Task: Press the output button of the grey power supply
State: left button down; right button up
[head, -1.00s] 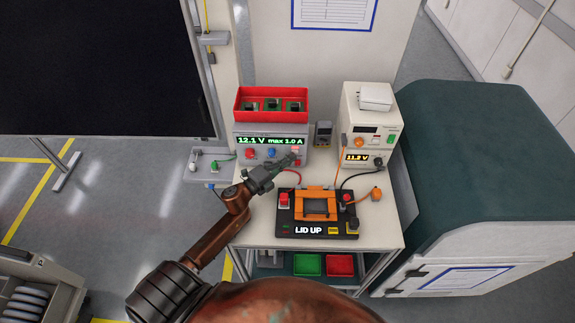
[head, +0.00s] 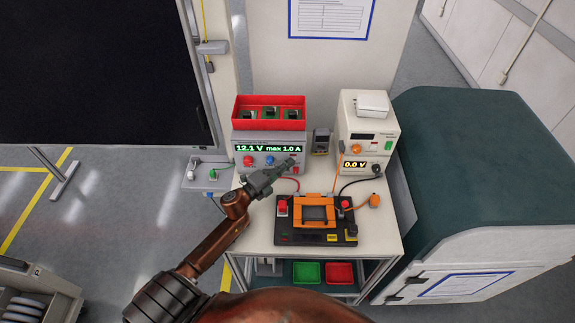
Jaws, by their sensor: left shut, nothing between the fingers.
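The grey power supply (head: 243,139) stands at the back left of the white bench. Its green display reads 12.1 V max 1.0 A, with a red and a blue knob below. My left gripper (head: 290,164) is shut and empty, with its tip at the lower right of the supply's front panel. The gripper hides that part of the panel, so I cannot see the output button clearly or tell whether the tip touches it. My right gripper is not in view.
A red bin (head: 270,101) of boards sits on the supply. A cream instrument (head: 367,137) reading 0.0 V stands at right. In front lies a black fixture (head: 290,236) with an orange frame and cables. A green-topped cabinet (head: 470,160) flanks the bench.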

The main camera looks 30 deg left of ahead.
pick_arm(q)
jog(key=s, duration=1.3)
jog(key=shift+a, duration=0.2)
notch_tip(320, 180, up, 7)
jog(key=p, duration=0.6)
dwell(0.3)
jog(key=shift+s, duration=0.1)
